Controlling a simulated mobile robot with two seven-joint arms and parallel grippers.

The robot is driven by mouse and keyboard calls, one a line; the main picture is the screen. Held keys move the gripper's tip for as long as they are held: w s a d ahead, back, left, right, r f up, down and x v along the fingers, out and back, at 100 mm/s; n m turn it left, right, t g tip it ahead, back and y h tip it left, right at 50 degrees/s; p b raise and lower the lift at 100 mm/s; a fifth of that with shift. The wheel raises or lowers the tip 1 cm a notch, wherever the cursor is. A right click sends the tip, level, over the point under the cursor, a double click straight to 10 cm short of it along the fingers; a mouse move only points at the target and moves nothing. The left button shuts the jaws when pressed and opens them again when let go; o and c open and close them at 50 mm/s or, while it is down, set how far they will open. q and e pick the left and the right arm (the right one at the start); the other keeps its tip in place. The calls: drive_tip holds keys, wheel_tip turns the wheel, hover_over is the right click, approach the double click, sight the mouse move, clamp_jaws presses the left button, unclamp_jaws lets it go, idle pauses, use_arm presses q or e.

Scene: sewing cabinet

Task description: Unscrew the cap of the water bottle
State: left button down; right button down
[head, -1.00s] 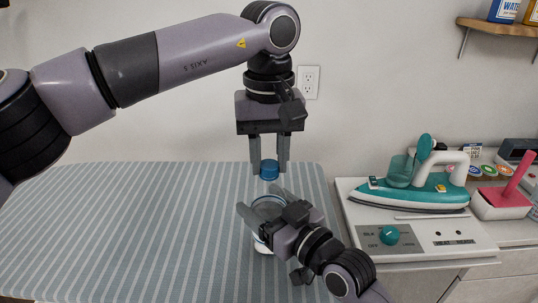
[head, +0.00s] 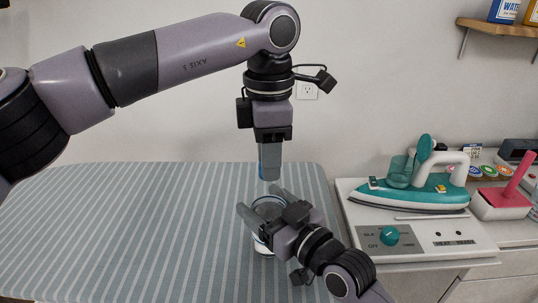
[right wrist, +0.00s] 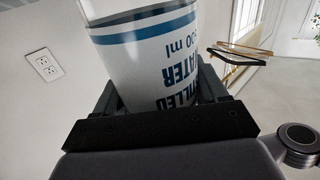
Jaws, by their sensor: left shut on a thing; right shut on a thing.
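The water bottle (head: 266,207) stands upright over the striped board, clear with a white lower part and a blue band. My right gripper (head: 262,213) is shut around its body. In the right wrist view the bottle's white label (right wrist: 160,62) with blue lettering fills the space between the fingers. My left gripper (head: 270,172) points straight down above the bottle and is shut on the blue cap (head: 261,172). Only a sliver of the cap shows beside the finger. The bottle's neck is mostly hidden, so I cannot tell whether cap and bottle touch.
The blue-grey striped ironing board (head: 120,230) is otherwise clear. To the right, a teal iron (head: 420,195) rests on a white cabinet unit with a teal dial (head: 389,235). A pink-handled item (head: 505,200) stands beside it.

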use_arm(q)
drive_tip(key=n, duration=0.7)
drive_tip(key=shift+n, duration=0.4)
drive_tip(key=n, duration=0.4)
drive_tip(key=shift+n, duration=0.3)
drive_tip(key=n, duration=1.7)
drive_tip(key=shift+r+n, duration=0.1)
drive_tip(key=shift+n, duration=0.3)
drive_tip(key=shift+r, duration=0.15)
